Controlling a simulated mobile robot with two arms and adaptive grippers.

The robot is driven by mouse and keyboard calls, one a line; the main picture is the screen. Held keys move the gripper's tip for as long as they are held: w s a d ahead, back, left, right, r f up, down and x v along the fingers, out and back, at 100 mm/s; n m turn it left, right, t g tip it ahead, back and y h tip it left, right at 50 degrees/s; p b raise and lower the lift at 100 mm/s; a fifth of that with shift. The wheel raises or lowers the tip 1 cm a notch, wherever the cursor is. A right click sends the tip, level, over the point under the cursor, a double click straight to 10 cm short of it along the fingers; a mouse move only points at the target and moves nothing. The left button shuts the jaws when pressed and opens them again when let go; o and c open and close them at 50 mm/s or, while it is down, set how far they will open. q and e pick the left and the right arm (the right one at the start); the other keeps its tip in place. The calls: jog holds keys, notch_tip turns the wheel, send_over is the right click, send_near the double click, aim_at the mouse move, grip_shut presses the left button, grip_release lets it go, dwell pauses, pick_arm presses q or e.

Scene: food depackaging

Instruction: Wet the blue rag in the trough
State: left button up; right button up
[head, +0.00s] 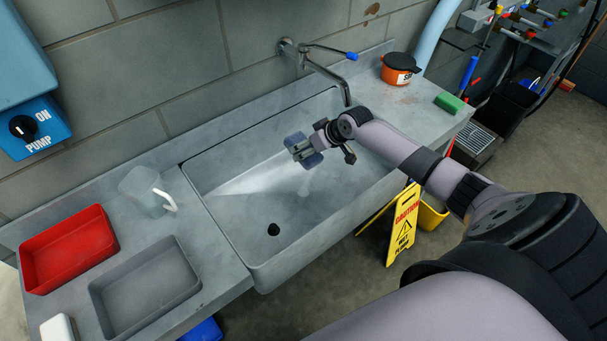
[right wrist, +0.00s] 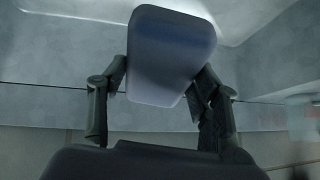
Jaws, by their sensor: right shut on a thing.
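The trough (head: 232,227) is a grey sink basin set in the counter, with a dark drain hole in its floor. My right gripper (head: 306,150) is over the trough, left of and below the tap's spout (head: 347,98). It is shut on a dark blue, slab-like piece that looks like the folded blue rag (head: 295,139); parts of it stick out on both sides of the fingers. The rag (right wrist: 172,55) also shows in the right wrist view, between the fingers (right wrist: 155,100). I cannot tell whether it is wet. My left gripper is not in view.
The tap has a blue-tipped lever (head: 351,56). On the left counter are a clear jug (head: 141,187), a red tray (head: 68,222) and a grey tray (head: 120,310). An orange tub (head: 398,70) and a green sponge (head: 450,102) are at right. A yellow caution sign (head: 402,228) stands on the floor.

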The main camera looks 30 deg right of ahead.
aim_at(297, 141)
jog(key=shift+r+p, duration=2)
jog(key=shift+r, duration=0.55)
jog(key=shift+f, duration=0.1)
jog(key=shift+r, duration=2.05)
